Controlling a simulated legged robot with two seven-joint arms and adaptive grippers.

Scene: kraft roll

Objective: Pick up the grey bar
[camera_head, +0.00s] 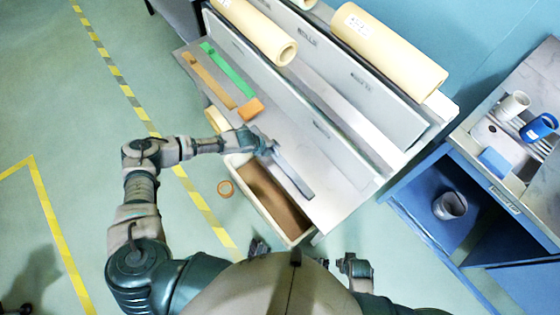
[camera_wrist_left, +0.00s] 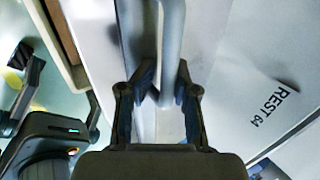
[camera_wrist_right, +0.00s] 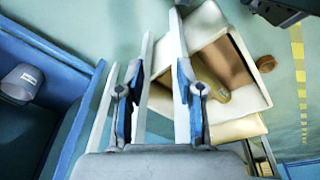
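The grey bar (camera_head: 293,172) is long and narrow and lies along the near end of the pale bench shelf in the head view. My left gripper (camera_head: 267,147) is at the bar's far end. In the left wrist view the bar (camera_wrist_left: 170,35) runs between the two fingers of my left gripper (camera_wrist_left: 165,85), which are drawn in against its sides. Whether the bar touches the shelf is hard to tell. My right gripper (camera_wrist_right: 158,85) is open and empty, with its fingers apart; in the head view it hangs low, beyond the bench's near end.
A green bar (camera_head: 230,70), a tan bar (camera_head: 209,80) and an orange block (camera_head: 250,109) lie farther along the shelf. Large cream rolls (camera_head: 390,52) rest above. An open bin (camera_head: 234,170) stands beside the bench. A blue workbench (camera_head: 420,215) is at right.

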